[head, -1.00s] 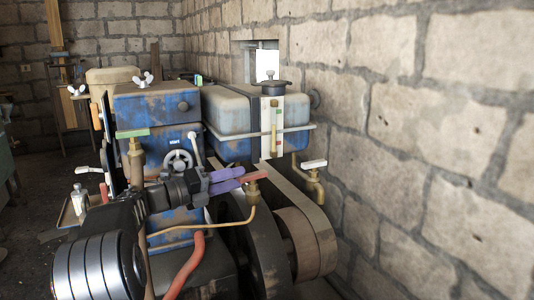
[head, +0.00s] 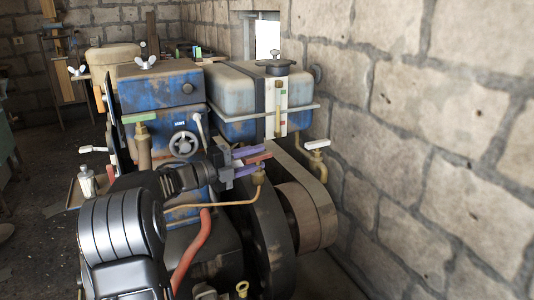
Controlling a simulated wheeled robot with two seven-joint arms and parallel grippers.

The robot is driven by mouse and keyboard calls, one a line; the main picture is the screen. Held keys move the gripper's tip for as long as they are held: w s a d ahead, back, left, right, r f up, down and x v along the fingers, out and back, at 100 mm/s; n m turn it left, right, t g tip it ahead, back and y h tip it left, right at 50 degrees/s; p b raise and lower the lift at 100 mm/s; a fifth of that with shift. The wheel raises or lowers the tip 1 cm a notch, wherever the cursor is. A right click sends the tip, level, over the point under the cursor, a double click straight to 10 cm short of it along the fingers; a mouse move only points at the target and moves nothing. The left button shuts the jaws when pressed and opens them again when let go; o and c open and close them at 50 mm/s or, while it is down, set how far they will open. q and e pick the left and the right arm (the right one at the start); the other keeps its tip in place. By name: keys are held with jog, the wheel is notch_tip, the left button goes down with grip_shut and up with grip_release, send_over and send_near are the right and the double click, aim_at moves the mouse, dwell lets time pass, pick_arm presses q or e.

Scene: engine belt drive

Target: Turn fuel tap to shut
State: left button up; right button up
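The fuel tap has a red lever (head: 258,158) on a brass body (head: 258,177), with a thin copper-coloured pipe running left from it. It is in the middle of the head view, below the grey-blue tank (head: 228,95). My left gripper (head: 257,160) reaches in from the left with two purple fingers. One finger is above the red lever and the other below it, with the lever between them. The fingers look apart, with some gap around the lever. Whether either finger touches it is unclear. My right gripper is out of view.
A green-handled tap (head: 140,119) stands to the left and a white-handled tap (head: 317,145) to the right. A belt and pulley (head: 305,215) lie just right of and below the fuel tap. A stone wall (head: 440,130) closes off the right side.

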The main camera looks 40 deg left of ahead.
aim_at(267, 152)
pick_arm(q)
jog(key=shift+x, duration=2)
grip_shut()
